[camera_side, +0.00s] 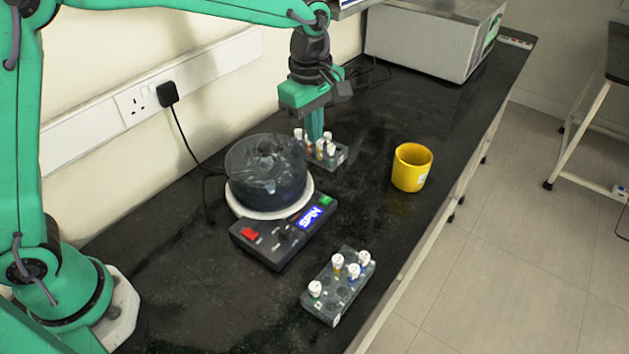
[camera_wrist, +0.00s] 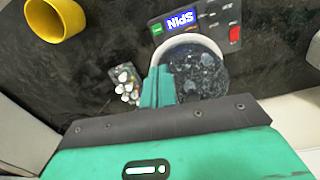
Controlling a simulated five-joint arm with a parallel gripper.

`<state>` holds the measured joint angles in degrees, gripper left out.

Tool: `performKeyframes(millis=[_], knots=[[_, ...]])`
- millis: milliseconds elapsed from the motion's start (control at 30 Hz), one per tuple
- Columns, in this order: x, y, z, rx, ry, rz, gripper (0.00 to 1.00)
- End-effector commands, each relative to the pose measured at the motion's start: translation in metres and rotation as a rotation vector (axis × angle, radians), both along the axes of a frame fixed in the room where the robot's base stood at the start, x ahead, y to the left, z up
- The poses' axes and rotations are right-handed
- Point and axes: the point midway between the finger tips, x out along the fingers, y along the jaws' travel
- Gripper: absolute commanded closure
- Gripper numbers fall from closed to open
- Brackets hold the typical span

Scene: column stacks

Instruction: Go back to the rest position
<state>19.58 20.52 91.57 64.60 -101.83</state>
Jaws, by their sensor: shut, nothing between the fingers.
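My gripper (camera_side: 315,128) is green and points down over the rear rack of vials (camera_side: 341,157), beyond the centrifuge. Its fingers are together with nothing between them; they partly hide that rack in the side view. In the wrist view the shut gripper (camera_wrist: 158,78) shows between the rear rack (camera_wrist: 124,78) and the centrifuge bowl (camera_wrist: 205,75). How high the fingertips are above the rack I cannot tell. The rear rack holds several white-capped vials.
The centrifuge (camera_side: 265,175) with its dark lid and "SPIN" display stands mid-bench. A front rack (camera_side: 322,307) holds several white-capped vials. A yellow cup (camera_side: 411,168) stands to the right. A grey box machine (camera_side: 425,38) is at the back. The bench between cup and front rack is clear.

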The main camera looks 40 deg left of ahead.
Motion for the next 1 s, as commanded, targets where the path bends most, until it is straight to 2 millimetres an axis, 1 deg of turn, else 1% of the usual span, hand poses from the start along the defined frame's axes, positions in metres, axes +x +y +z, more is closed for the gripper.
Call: performKeyframes(millis=[33,200,500,633,800,1000], knots=[[-0.005,0.008,0.009,-0.002,-0.016,-0.035,1.00],[-0.027,0.034,0.032,0.001,-0.068,-0.194,1.00],[-0.074,0.077,0.062,0.038,-0.166,-0.489,1.00],[-0.096,0.093,0.070,0.066,-0.208,-0.613,1.00],[-0.125,0.112,0.076,0.115,-0.258,-0.777,1.00],[-0.161,0.132,0.076,0.188,-0.309,-0.966,1.00]])
